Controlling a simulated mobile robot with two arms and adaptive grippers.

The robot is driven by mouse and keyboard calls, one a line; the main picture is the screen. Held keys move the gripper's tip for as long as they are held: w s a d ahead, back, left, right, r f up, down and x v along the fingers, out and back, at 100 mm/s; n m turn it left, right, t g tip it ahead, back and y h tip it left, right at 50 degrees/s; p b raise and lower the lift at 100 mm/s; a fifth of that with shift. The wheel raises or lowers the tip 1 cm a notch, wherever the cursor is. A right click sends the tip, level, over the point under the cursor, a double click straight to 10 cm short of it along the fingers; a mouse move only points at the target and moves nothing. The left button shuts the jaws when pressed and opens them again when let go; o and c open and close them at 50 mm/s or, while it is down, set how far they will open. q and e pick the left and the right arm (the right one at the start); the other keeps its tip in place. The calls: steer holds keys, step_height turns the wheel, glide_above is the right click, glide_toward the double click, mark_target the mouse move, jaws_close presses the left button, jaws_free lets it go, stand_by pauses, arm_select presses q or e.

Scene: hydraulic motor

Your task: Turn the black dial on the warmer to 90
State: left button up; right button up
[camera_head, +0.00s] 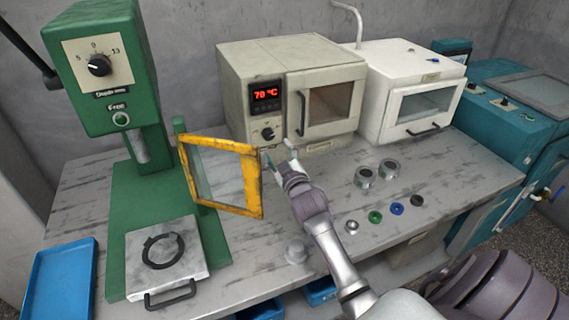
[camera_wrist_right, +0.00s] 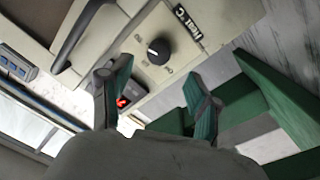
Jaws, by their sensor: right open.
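The warmer is a beige box (camera_head: 258,62) at the back of the bench, with a red display (camera_head: 266,93) reading about 70 °C. Its black dial (camera_head: 268,133) is low on the front panel, under the display. In the right wrist view the black dial (camera_wrist_right: 158,51) has a white mark and lies beyond the fingertips, apart from them. My right gripper (camera_head: 280,153) is open and empty, just in front of and below the dial; its two green-padded fingers (camera_wrist_right: 155,95) show spread in the wrist view. My left gripper is not in view.
A green press (camera_head: 105,110) with a yellow-framed guard (camera_head: 222,208) stands left of my right gripper. A white oven (camera_head: 385,80) is right of the warmer. Metal rings (camera_head: 366,177) and small coloured parts (camera_head: 397,208) lie on the bench. A blue tray (camera_head: 62,285) is at left.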

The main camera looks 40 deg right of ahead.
steer(key=shift+v, duration=2.8)
